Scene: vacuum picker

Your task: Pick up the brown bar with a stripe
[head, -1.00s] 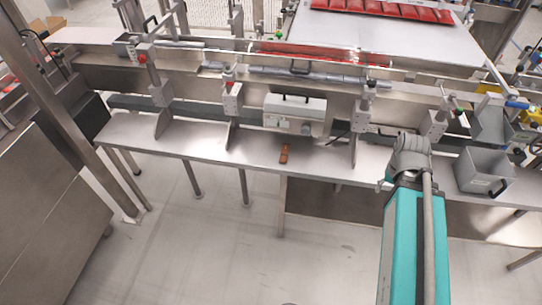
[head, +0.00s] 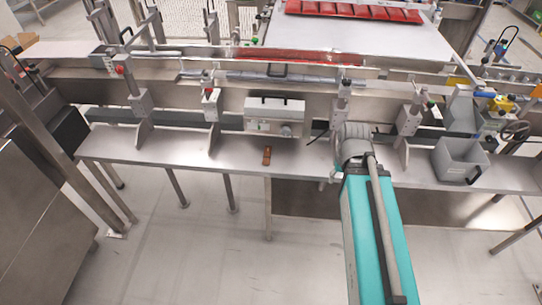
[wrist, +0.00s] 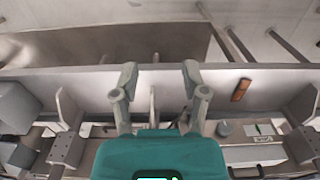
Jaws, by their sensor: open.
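The brown bar (head: 267,155) lies on the steel shelf, below the white box in the head view. A lighter stripe on it is only faintly visible. In the wrist view the bar (wrist: 241,90) is right of my gripper (wrist: 160,76), clear of the fingers. My gripper's two fingers are apart with nothing between them. In the head view my arm is right of the bar, and its own links hide the fingers.
The steel shelf (head: 180,151) is mostly bare around the bar. A white box (head: 274,112) stands behind it. Upright brackets (head: 212,125) rise along the shelf's back, and a grey bin (head: 458,160) is at the right.

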